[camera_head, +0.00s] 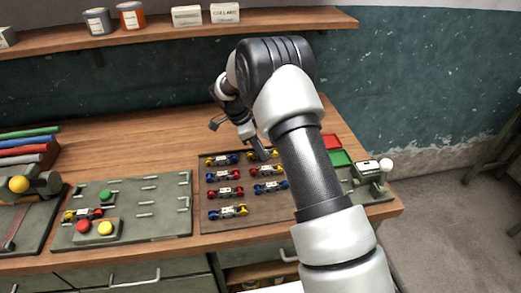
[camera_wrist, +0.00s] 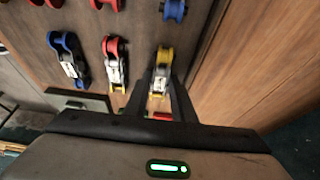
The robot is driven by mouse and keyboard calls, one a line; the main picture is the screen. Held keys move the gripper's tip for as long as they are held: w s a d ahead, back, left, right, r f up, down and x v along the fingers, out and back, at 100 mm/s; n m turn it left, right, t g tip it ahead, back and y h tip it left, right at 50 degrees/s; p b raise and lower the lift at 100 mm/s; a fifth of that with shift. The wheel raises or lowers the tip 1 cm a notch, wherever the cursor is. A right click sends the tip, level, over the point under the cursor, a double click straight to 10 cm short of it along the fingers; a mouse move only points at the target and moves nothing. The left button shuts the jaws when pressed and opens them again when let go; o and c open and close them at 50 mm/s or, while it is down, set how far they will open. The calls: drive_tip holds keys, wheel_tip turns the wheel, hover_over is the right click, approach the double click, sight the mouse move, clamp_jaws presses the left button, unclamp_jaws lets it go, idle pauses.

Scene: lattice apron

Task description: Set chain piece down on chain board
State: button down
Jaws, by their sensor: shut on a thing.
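My gripper (camera_head: 263,155) is low over the far right part of a brown board (camera_head: 276,211), which I take to be the chain board. In the wrist view its two dark fingers (camera_wrist: 163,75) are shut on a yellow chain piece (camera_wrist: 161,56) with a white label. The piece lines up with the rows of other chain pieces. I cannot tell whether it touches the board. A red chain piece (camera_wrist: 114,62) and a blue one (camera_wrist: 69,58) lie beside it, apart from the fingers. The fingers hide part of the held piece.
More chain pieces, such as a blue and yellow one (camera_head: 228,211), lie on the board. A green-grey panel (camera_head: 155,210) with coloured knobs is to its left. Red and green trays (camera_head: 341,158) and a small device (camera_head: 368,178) are to the right. A shelf (camera_head: 170,27) hangs above.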

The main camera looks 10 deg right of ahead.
idle(0.3)
drive_tip(key=c, duration=1.4)
unclamp_jaws()
drive_tip(key=shift+f, duration=0.1)
